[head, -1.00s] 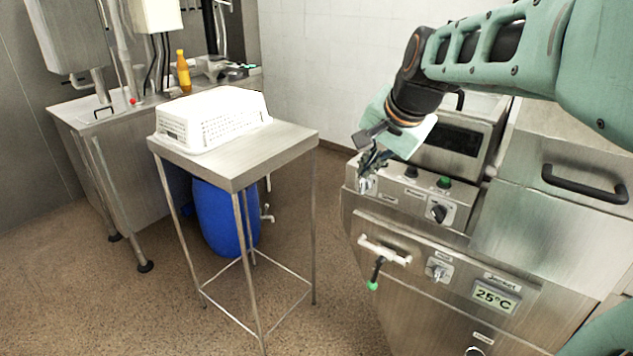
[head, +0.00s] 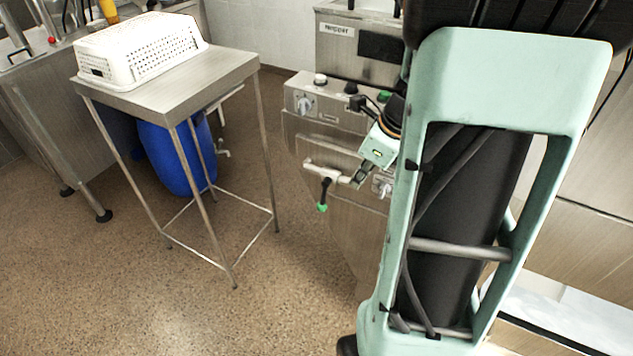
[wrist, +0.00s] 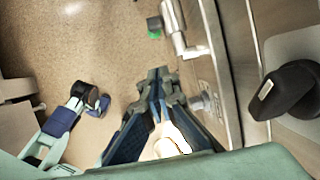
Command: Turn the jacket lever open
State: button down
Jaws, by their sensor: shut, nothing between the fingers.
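The jacket lever (head: 324,192) is a short dark handle with a green tip. It hangs down from a pale horizontal valve pipe (head: 322,171) on the machine's front. In the wrist view the lever (wrist: 154,26) shows at the top, beside the metal pipe (wrist: 178,28). My gripper (head: 359,179) is by the right end of the pipe, to the right of the lever. In the wrist view my gripper (wrist: 159,76) has its fingertips together, with nothing held. A gap shows there between the fingertips and the lever; contact with the pipe cannot be told.
The steel machine (head: 340,225) carries knobs, including a large black knob (wrist: 285,90) near my wrist. A steel table (head: 185,88) with a white perforated basket (head: 140,47) stands at left, a blue drum (head: 172,160) behind its legs. Open floor lies between table and machine.

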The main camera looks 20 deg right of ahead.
jog(key=s+f+m, duration=0.1)
jog(key=f+m, duration=0.1)
jog(key=b, duration=0.3)
send_near(325, 208)
jog(key=x, duration=0.5)
jog(key=shift+d, duration=0.15)
jog(key=shift+f+b, duration=0.15)
jog(key=shift+b, duration=0.2)
jog(key=shift+f+y+b, duration=0.1)
jog(key=shift+y+b, duration=0.2)
jog(key=shift+b, duration=0.35)
